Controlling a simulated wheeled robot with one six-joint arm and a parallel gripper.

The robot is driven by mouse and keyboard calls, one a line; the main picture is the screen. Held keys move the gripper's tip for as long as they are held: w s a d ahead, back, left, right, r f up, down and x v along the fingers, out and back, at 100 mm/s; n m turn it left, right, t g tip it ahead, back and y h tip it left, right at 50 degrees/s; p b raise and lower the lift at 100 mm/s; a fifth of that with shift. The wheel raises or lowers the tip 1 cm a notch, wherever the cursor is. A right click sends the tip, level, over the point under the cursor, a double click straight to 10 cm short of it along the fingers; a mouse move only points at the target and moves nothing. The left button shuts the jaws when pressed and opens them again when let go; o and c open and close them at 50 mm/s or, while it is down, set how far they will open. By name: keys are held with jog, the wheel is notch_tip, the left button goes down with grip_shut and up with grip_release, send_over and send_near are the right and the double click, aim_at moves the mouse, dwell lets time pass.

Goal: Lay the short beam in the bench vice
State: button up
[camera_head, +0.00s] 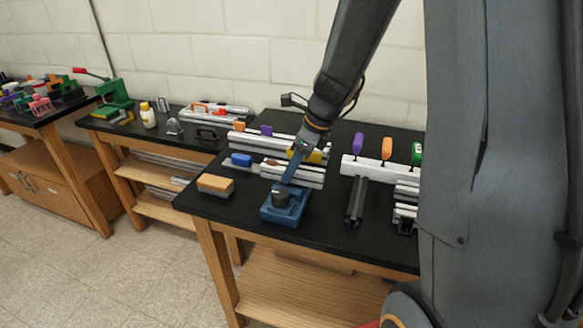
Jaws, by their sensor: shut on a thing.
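A blue block-shaped fixture (271,211) with a dark round knob on top stands near the front edge of the nearest black bench. It looks like the bench vice, but I cannot make out its jaws. Several silver beams (310,176) lie on the bench behind and beside the fixture. I cannot tell which one is the short beam.
An orange-topped block (215,184) and a blue block (241,159) are left of the fixture. Dark bars (356,202) lie to its right, before a pale rail (372,170) with coloured handles. My arm hides part of the bench. A green press (115,94) stands on another bench.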

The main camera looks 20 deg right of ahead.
jog(key=shift+f, duration=0.15)
jog(key=shift+s+f, duration=0.2)
jog(key=shift+f, duration=0.3)
jog(key=o, duration=1.2)
jog(key=shift+s+f, duration=0.1)
jog(key=shift+r, duration=0.4)
jog(key=w+b+v, duration=0.1)
jog(key=b+v, duration=0.1)
jog(key=v, duration=1)
jog(key=s+a+f+n+h, duration=0.1)
jog(key=s+f+n, duration=0.2)
jog(key=n, duration=0.5)
jog(key=s+a+f+n+g+h, duration=0.1)
jog(key=s+f+n, duration=0.3)
jog(key=s+n, duration=0.2)
jog(key=s+a+f+n+h, duration=0.1)
jog(key=s+f+n, duration=0.3)
jog(key=n, duration=0.5)
jog(key=shift+s+a+f+n+g+h, duration=0.2)
jog(key=shift+s+a+n+g+h, duration=0.1)
jog(key=shift+s+a+n, duration=0.2)
jog(key=shift+s+a+f+n, duration=0.1)
jog(key=shift+s+f+n, duration=0.1)
jog(key=shift+s+n, duration=0.3)
jog(key=shift+w, duration=0.15)
